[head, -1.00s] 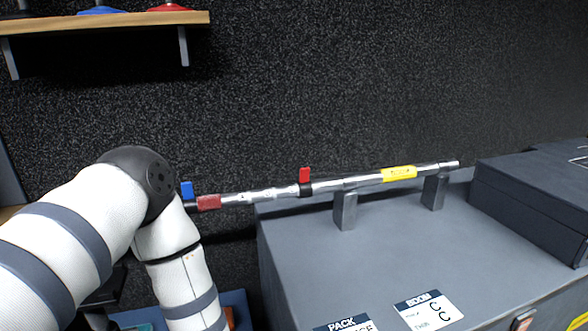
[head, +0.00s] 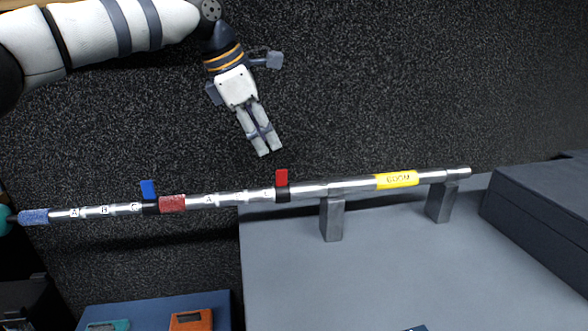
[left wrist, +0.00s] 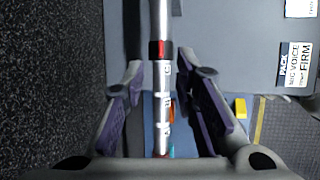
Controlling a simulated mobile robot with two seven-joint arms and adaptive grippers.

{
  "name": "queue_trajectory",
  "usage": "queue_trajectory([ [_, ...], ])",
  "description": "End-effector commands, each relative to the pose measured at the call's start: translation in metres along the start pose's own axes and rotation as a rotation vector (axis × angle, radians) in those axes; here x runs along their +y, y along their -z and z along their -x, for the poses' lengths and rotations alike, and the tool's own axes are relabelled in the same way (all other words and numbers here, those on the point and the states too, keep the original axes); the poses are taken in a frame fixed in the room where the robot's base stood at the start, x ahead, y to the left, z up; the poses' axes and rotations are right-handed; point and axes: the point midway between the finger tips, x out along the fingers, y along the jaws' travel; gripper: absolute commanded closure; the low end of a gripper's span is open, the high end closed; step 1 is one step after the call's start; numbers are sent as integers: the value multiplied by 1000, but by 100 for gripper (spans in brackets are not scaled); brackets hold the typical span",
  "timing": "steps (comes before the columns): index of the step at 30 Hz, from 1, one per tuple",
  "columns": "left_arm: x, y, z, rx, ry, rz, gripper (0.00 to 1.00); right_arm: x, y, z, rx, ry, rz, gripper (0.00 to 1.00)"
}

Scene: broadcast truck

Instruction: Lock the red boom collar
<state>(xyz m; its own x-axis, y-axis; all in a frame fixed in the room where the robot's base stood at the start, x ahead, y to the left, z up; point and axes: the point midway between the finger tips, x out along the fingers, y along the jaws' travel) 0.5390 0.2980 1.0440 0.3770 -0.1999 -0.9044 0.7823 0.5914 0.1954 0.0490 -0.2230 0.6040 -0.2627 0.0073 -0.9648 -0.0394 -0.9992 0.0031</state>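The boom pole runs nearly level across the head view. Its red boom collar (head: 283,193) is a dark ring with a red lever (head: 281,177) standing up from it. The collar shows as a red and black band in the left wrist view (left wrist: 161,48). Left of it, a silver section lettered A, B, C leads to a red grip (head: 172,203). My left gripper (head: 269,151) points down above the pole, just left of the red lever and apart from it. In the left wrist view its fingers are spread on either side of the lettered section, empty. My right gripper is out of view.
A blue lever (head: 148,189) and blue grip (head: 34,216) are farther left on the pole. Two grey posts (head: 332,219) hold it over a grey case top. A dark box (head: 545,215) stands at right. A dark textured wall is behind. Orange (head: 190,320) and teal items lie below.

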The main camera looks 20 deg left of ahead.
Motion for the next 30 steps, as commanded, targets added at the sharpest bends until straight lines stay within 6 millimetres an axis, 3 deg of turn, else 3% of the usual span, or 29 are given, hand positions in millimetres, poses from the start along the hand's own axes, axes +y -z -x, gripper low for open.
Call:
queue_trajectory([
  [1, -1, 2, -18, 8, 8, 0, 73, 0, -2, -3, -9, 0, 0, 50],
  [6, -2, 2, -63, 9, 7, 0, 73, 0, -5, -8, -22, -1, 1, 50],
  [12, -1, 1, -95, 6, 4, 0, 73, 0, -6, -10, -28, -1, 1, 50],
  [22, -1, 1, -102, 4, 1, 0, 73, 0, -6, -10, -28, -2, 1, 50],
  [23, -1, 1, -102, 4, 1, 0, 76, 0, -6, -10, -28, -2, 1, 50],
  [26, -1, 1, -102, 4, 1, 0, 98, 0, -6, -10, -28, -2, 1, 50],
  [30, -1, 1, -102, 4, 1, 0, 100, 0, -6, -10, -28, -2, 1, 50],
])
